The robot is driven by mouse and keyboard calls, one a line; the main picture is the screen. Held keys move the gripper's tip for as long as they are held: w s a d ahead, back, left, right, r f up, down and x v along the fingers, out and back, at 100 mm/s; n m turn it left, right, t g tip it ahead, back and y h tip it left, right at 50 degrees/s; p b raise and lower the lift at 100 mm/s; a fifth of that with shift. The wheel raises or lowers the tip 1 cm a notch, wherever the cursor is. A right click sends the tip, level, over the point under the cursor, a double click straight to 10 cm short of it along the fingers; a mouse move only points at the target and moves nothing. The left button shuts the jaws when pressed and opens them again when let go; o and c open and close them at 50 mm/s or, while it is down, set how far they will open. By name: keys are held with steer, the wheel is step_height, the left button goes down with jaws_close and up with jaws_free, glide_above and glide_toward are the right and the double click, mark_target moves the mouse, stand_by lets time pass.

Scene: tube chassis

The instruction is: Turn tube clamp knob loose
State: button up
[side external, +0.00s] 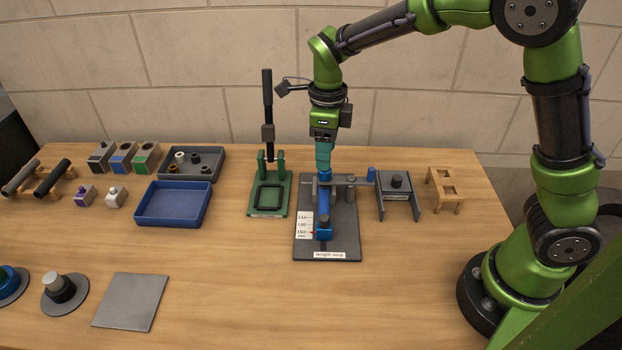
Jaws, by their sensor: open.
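My gripper (324,178) points straight down over the grey length stop fixture (345,245), at the upper part of its plate. It is open; its fingertips are small and overlap blue parts there, so contact cannot be told. The fixture has a scale card, a blue stop block (324,233) near its front, and a horizontal bar with a blue end (371,174) on the right. I cannot tell for sure which part is the tube clamp knob. A dark knob (397,181) sits on a grey stand just right of the fixture, apart from my gripper.
A green lever press (268,205) with a tall black handle stands left of the fixture. A wooden stand (445,187) is at right. A blue tray (145,205), a dark tray (215,160) and small blocks are further left. The front middle of the table is clear.

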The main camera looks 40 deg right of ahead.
mark_target(325, 173)
steer(key=shift+f, duration=2.35)
steer(key=c, duration=1.1)
steer(key=shift+o, duration=0.2)
